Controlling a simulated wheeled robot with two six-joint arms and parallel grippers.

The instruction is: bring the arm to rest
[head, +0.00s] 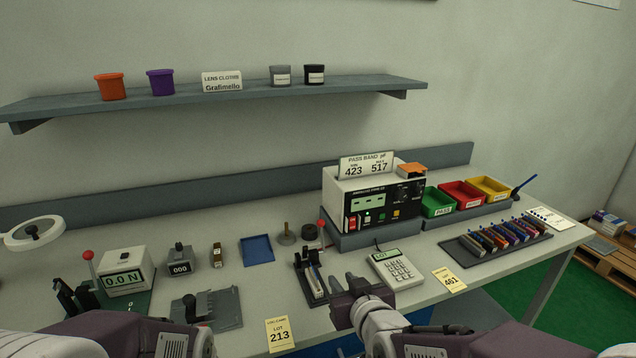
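My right gripper (350,284) is over the front edge of the bench, just in front of the keypad unit and the small lever fixture (311,276). Its two dark fingers point away from me with a gap between them, and I see nothing held. My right arm comes in from the bottom right.
The bench (235,285) carries a test instrument (374,200), a keypad unit (395,268), green (437,203), red and yellow bins, a rack of coloured parts (495,240), a blue tray (257,250) and a force gauge (124,272). A shelf (200,97) hangs above.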

